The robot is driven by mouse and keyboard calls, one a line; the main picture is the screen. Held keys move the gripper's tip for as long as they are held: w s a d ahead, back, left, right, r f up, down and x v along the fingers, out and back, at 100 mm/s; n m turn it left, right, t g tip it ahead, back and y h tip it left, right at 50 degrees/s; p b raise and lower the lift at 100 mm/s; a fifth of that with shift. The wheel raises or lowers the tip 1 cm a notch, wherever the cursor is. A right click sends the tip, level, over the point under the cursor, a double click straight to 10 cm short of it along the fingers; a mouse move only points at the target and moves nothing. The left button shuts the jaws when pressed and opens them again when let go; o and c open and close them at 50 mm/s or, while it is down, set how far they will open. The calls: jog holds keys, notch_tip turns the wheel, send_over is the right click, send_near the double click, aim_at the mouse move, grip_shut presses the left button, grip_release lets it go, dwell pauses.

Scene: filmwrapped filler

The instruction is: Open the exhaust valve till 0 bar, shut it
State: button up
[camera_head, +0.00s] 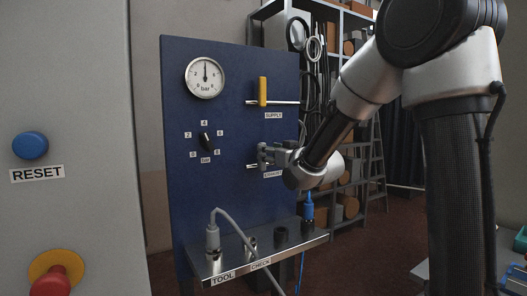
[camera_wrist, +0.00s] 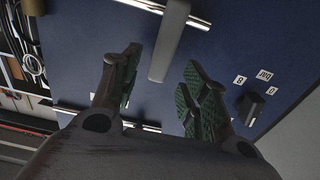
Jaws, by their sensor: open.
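The blue panel (camera_head: 225,80) carries a round bar gauge (camera_head: 205,78); its needle points about straight up, well away from the low end. My gripper (camera_head: 264,156) is open at the panel's lower right, in front of the exhaust valve, hiding most of it and part of its label (camera_head: 272,175). In the wrist view, a grey lever (camera_wrist: 170,40) stands crosswise to a metal pipe (camera_wrist: 190,14). The lever's free end lies between my spread green-padded fingers (camera_wrist: 160,78), with gaps visible on both sides. Contact is not visible.
Above is the supply valve's yellow lever (camera_head: 262,91), upright across its pipe. A black selector knob (camera_head: 206,142) is left of my gripper. Below, a metal shelf (camera_head: 300,243) holds a grey plug (camera_head: 212,238) with a cable. A RESET button (camera_head: 31,146) is at far left.

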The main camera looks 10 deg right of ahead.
aim_at(262, 171)
jog(key=x, duration=0.5)
jog(key=shift+w+a, duration=0.1)
jog(key=shift+c, duration=0.2)
grip_shut()
